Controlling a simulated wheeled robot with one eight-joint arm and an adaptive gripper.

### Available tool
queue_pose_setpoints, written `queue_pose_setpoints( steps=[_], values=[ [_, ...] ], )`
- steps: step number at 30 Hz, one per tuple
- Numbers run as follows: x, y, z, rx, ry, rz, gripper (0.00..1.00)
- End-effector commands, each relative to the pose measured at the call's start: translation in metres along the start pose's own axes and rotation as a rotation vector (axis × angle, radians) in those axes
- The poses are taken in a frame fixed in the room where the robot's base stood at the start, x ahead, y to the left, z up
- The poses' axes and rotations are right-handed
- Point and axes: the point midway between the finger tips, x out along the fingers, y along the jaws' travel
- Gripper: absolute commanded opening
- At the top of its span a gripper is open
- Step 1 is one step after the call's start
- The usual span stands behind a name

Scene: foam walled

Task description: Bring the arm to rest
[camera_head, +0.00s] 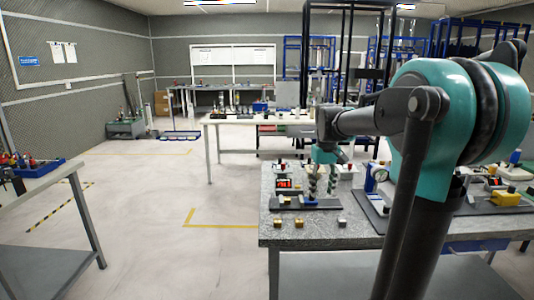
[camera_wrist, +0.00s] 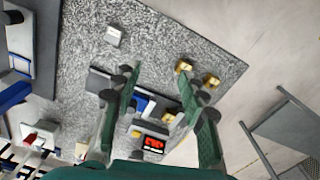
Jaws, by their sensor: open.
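My gripper (camera_head: 322,187) points down above the near left part of a grey speckled table (camera_head: 300,237). In the wrist view my gripper (camera_wrist: 158,88) shows two green and black fingers spread apart, with nothing held between them. Below and between the fingers lies a dark flat fixture (camera_head: 325,203) with a blue part. In the wrist view the fixture (camera_wrist: 103,82) is partly hidden by the fingers. How high the fingertips are above it I cannot tell. My arm reaches in from the right of the head view.
Two brass-coloured blocks (camera_head: 299,223) and a grey block (camera_head: 342,222) lie along the table's front edge. A red display (camera_wrist: 153,145) stands beside the fixture. Another table (camera_head: 40,178) is at left; the floor between is clear.

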Motion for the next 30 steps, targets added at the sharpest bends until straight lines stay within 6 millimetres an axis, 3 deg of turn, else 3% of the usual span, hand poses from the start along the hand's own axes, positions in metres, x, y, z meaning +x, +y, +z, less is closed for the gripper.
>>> queue_pose_setpoints(
  steps=[8, 14, 17, 24, 30],
  values=[
    [0.034, -0.006, 0.029, 0.04, 0.055, 0.012, 0.42],
    [0.072, -0.014, 0.065, 0.086, 0.12, 0.023, 0.42],
    [0.099, -0.021, 0.093, 0.118, 0.164, 0.029, 0.42],
    [0.172, -0.04, 0.176, 0.21, 0.295, 0.039, 0.42],
    [0.197, -0.048, 0.208, 0.244, 0.345, 0.04, 0.42]
  ],
)
